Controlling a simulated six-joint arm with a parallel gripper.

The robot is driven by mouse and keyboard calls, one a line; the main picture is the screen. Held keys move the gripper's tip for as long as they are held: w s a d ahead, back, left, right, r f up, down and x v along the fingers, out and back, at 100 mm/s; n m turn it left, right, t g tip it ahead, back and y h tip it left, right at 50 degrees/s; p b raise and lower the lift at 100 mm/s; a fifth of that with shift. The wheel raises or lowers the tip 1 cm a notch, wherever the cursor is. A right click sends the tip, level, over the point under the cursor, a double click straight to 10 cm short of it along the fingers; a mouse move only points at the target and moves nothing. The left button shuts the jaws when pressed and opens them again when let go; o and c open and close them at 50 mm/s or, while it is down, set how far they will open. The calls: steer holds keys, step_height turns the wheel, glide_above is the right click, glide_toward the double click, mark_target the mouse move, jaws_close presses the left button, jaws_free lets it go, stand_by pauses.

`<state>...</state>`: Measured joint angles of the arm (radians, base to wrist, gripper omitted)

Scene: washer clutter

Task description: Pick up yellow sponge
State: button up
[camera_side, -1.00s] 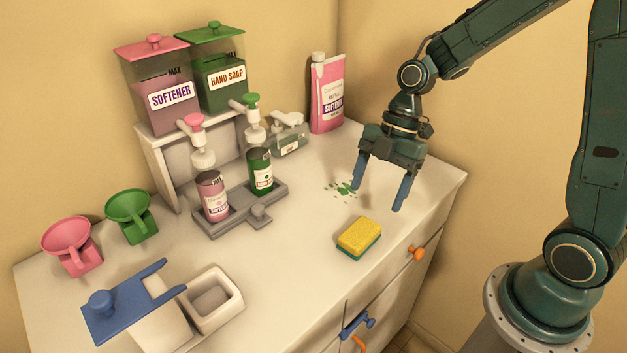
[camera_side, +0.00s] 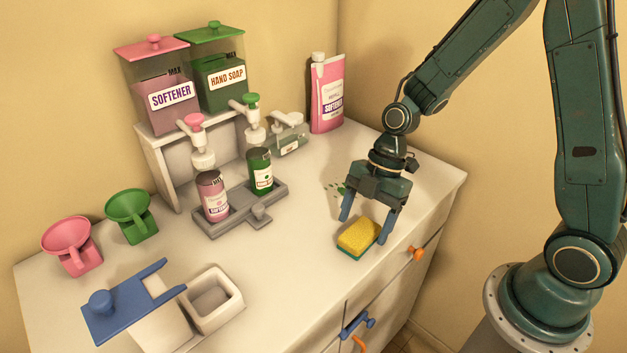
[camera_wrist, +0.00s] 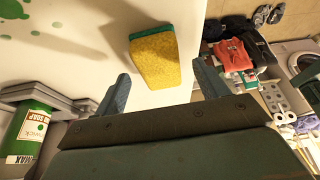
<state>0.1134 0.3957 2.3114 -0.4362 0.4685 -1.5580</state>
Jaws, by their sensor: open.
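The yellow sponge (camera_side: 358,236) with a green underside lies flat on the white counter near its front edge. My gripper (camera_side: 366,231) is open, its two blue fingers pointing down just behind and to the right of the sponge. The right finger overlaps the sponge's right edge in the side view; I cannot tell whether it touches. In the wrist view the sponge (camera_wrist: 154,58) lies ahead of the fingertips, in line with the gap between the open fingers (camera_wrist: 162,82). Nothing is held.
A grey tray (camera_side: 215,226) with pink and green bottles stands left of the sponge. Pink and green funnels, a blue lid and a white box are farther left. An orange drawer knob (camera_side: 416,254) sits below the counter edge.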

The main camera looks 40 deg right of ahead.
steer(key=shift+x, duration=0.85)
steer(key=shift+c, duration=0.2)
steer(key=c, duration=1)
